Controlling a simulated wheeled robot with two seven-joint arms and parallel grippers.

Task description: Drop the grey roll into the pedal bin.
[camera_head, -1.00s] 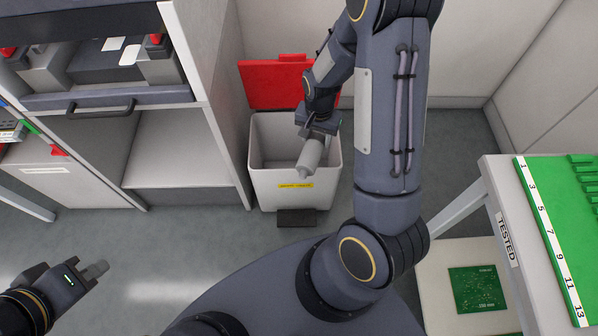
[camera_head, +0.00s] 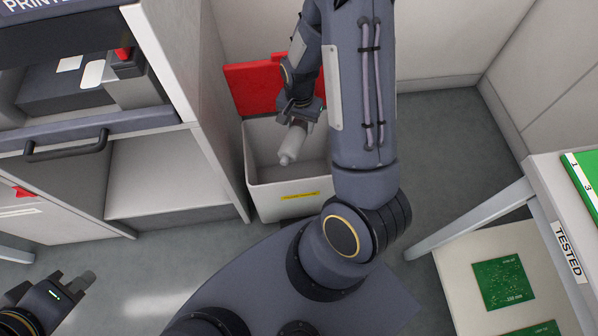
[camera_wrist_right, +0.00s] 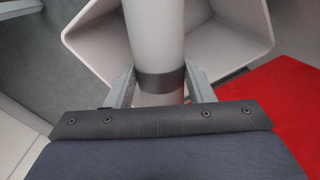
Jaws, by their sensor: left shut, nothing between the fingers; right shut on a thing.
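The grey roll (camera_head: 291,143) is held by my right gripper (camera_head: 298,118) over the open mouth of the pedal bin. In the right wrist view the roll (camera_wrist_right: 155,38) runs between the two fingers of my right gripper (camera_wrist_right: 158,88), which are shut on it. The white pedal bin (camera_head: 290,206) stands on the floor with its red lid (camera_head: 252,88) raised at the back; its rim (camera_wrist_right: 222,68) shows beyond the roll in the wrist view. My left gripper (camera_head: 84,279) is shut and empty at the lower left, far from the bin.
A cabinet (camera_head: 172,60) with an open shelf stands just left of the bin. A white wall is behind it. At the right is a white table (camera_head: 545,190) marked TESTED, with green boards (camera_head: 505,283) on a lower shelf. Clear floor (camera_head: 445,135) lies between.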

